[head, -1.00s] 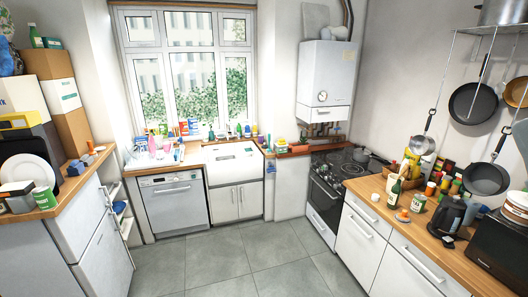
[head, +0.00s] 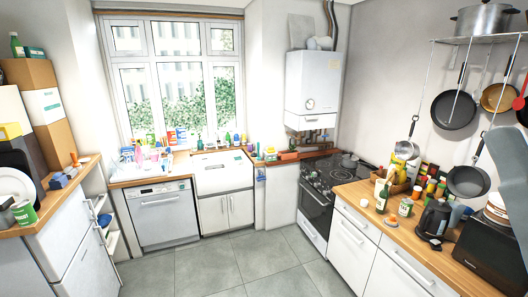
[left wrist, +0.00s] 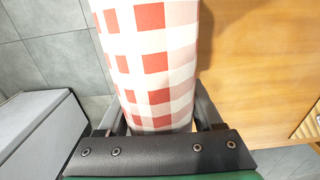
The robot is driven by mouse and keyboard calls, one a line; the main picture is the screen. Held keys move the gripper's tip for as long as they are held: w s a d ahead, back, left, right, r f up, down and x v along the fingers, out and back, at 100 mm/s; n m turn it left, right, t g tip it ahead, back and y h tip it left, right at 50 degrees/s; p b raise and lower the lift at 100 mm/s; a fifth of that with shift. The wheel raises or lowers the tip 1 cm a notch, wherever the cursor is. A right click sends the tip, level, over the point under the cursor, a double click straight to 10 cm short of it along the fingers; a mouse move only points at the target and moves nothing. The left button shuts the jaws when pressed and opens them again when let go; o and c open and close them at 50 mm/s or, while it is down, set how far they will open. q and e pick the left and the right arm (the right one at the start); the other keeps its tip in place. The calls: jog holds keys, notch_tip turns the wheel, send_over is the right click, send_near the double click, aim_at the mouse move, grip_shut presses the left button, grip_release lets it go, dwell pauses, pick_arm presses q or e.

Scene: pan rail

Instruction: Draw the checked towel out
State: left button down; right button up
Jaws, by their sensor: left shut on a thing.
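The checked towel (left wrist: 150,55), red and white, shows in the left wrist view as a rounded, roll-like shape. It runs from between my fingers up and out of the top edge. My left gripper (left wrist: 158,118) is shut on it, with one dark finger on each side. The towel's far end is outside the picture. I cannot make out the towel in the head view, and neither gripper shows there. My right gripper is not in view.
A wooden surface (left wrist: 262,60) lies right of the towel, with tiled floor (left wrist: 45,50) and a grey block (left wrist: 40,125) to the left. In the head view, the right counter (head: 373,210) holds bottles and a kettle (head: 434,220). Pans (head: 467,181) hang above it.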

pick_arm(q)
jog(key=shift+r, duration=0.45)
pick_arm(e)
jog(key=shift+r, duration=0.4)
pick_arm(q)
jog(key=shift+r+p, duration=0.1)
jog(key=shift+p, duration=0.25)
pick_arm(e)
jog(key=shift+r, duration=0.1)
pick_arm(q)
jog(key=shift+r+p, duration=0.5)
jog(key=shift+r, duration=0.05)
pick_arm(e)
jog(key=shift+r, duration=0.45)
pick_arm(q)
jog(key=shift+w, duration=0.1)
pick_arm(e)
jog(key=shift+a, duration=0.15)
